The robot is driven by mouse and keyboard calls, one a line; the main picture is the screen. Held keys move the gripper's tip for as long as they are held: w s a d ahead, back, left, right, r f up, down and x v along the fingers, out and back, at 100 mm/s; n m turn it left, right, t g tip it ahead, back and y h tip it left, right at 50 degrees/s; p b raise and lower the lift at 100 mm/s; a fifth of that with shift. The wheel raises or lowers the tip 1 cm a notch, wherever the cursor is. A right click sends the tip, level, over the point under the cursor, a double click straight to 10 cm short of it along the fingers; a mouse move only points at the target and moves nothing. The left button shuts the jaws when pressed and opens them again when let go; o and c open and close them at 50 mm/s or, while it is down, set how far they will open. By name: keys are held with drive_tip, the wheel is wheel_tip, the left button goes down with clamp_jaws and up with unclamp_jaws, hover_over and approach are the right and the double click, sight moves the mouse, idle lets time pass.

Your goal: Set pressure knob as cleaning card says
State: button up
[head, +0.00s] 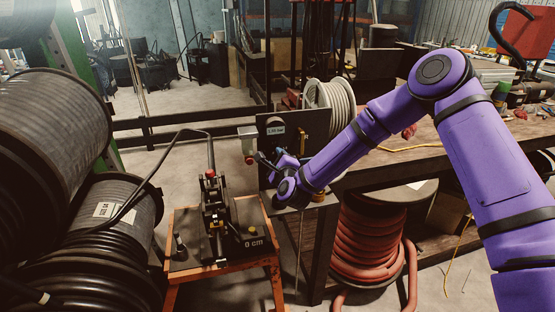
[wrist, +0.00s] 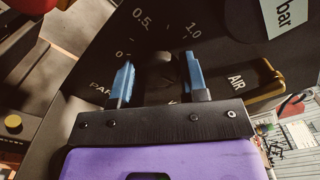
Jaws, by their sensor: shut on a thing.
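The dark panel (head: 308,128) stands upright at the middle of the head view, with a small pale label ending in "bar" (wrist: 288,22). In the wrist view a scale reading 0, 0.5 and 1.0 is printed on the panel (wrist: 215,60). My gripper (wrist: 155,82) has its two blue fingers on either side of the dark pressure knob (wrist: 154,73) and is shut on it. The knob is dark on dark, and its pointer cannot be made out. In the head view my gripper (head: 278,168) is at the panel's lower left, and my wrist hides the knob. No cleaning card is readable.
A brass-coloured lever (wrist: 268,93) sits close right of my fingers, by the word "AIR". A crimping machine (head: 214,205) stands on an orange stand (head: 172,285) left of the panel. Hose reels (head: 45,125) fill the left; a workbench (head: 420,160) lies right.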

drive_tip(key=m, duration=1.1)
drive_tip(key=shift+s+a+f, duration=0.1)
drive_tip(key=shift+a+f, duration=0.05)
drive_tip(key=shift+f, duration=0.05)
drive_tip(key=shift+m, duration=0.4)
drive_tip(key=o, duration=0.9)
drive_tip(key=shift+r, duration=0.1)
drive_tip(key=v, duration=1)
drive_tip(key=shift+s, duration=0.4)
